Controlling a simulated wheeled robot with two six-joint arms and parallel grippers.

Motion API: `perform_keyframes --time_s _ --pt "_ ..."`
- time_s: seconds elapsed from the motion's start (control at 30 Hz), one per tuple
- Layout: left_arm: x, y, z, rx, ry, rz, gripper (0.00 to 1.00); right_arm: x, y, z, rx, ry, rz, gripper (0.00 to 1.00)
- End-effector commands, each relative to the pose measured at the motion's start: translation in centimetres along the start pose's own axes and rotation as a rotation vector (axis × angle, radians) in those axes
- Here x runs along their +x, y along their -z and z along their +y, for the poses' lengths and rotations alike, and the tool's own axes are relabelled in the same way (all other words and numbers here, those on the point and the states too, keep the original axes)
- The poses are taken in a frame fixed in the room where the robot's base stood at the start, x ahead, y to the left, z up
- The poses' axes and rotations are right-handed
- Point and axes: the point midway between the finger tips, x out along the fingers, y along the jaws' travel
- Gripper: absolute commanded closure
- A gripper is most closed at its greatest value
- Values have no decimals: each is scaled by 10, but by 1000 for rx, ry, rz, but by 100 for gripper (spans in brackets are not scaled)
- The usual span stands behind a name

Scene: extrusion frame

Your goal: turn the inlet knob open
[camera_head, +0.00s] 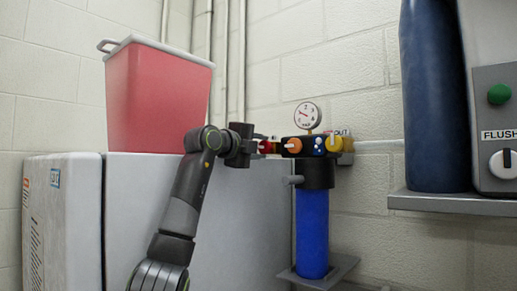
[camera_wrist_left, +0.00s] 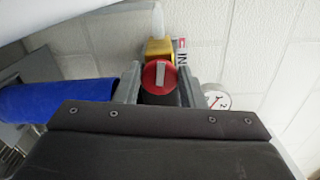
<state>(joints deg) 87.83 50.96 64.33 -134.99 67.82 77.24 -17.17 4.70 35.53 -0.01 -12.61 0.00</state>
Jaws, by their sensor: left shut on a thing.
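The inlet knob is red with a white bar and shows in the left wrist view (camera_wrist_left: 158,77), beside a yellow fitting (camera_wrist_left: 158,47) and a partly hidden "IN" label. Its white bar stands roughly upright in that view, about in line with the fitting. My left gripper (camera_wrist_left: 160,84) has one finger on each side of the knob and is shut on it. In the head view the red knob (camera_head: 266,146) shows only in part beside my left gripper (camera_head: 256,147). My right gripper is not in view.
A red bin (camera_head: 158,100) stands on a grey cabinet at the left. A blue cylinder (camera_head: 434,100) and a "FLUSH" panel (camera_head: 493,110) stand on a shelf at the right.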

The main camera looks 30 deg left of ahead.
Motion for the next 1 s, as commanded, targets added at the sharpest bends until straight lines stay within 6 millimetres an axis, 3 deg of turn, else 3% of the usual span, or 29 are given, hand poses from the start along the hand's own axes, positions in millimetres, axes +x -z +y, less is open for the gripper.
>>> perform_keyframes --time_s 0.6,0.63,0.77,1.0 --pt "0 1 0 -41 1 2 87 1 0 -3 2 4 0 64" --pt "0 1 0 -41 1 2 61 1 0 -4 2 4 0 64" --pt "0 1 0 -41 1 1 44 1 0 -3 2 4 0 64" --pt "0 0 0 -40 1 1 44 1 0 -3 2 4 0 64"
